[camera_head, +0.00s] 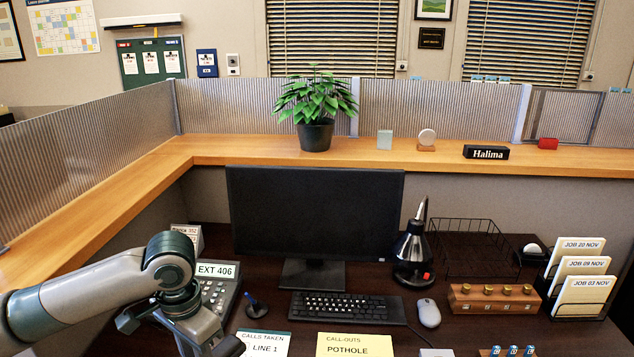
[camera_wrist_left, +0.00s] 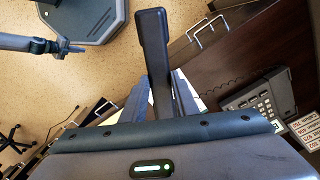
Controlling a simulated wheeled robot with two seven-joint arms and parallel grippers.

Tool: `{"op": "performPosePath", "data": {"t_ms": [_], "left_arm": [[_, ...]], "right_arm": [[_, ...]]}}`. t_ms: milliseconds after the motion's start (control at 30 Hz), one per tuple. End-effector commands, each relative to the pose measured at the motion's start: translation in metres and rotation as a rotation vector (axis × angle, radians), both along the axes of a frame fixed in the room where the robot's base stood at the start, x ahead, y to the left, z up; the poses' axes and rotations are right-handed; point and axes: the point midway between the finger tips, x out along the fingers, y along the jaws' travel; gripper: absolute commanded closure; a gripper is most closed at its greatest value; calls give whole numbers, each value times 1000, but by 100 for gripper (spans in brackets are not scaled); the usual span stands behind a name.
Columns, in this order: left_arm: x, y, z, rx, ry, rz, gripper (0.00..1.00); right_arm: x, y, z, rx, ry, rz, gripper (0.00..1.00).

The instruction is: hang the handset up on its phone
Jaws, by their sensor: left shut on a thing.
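My left gripper (camera_wrist_left: 160,90) is shut on the black handset (camera_wrist_left: 153,50), which sticks out beyond the fingers in the left wrist view. The desk phone (camera_head: 218,297), with an "EXT 406" label and a keypad, stands on the desk left of the monitor. In the head view my left gripper (camera_head: 195,330) is in front of the phone and covers part of it; its fingertips are hidden. The phone also shows in the left wrist view (camera_wrist_left: 258,108), apart from the handset, with a dark cord near it. My right gripper (camera_wrist_left: 65,46) is small at upper left there.
A small dark stand (camera_head: 253,307) is just right of the phone. The monitor (camera_head: 315,215), keyboard (camera_head: 347,307) and mouse (camera_head: 428,312) are farther right. Note cards (camera_head: 265,344) lie at the desk's front. A wooden ledge (camera_head: 110,200) rises behind and left.

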Motion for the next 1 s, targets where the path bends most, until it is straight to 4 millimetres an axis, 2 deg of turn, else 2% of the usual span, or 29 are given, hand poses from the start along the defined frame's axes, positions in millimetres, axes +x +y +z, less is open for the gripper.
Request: {"op": "performPosePath", "data": {"t_ms": [300, 500, 700, 1000], "left_arm": [[-37, -10, 5, 1, -2, 345, 100], [-54, -13, 6, 0, 0, 502, 100], [-61, -14, 7, 0, 0, 568, 100], [-62, -14, 7, 0, 0, 574, 100]], "right_arm": [[0, 0, 0, 0, 0, 0, 100], [0, 0, 0, 0, 0, 0, 100], [0, 0, 0, 0, 0, 0, 100], [0, 0, 0, 0, 0, 0, 100]]}}
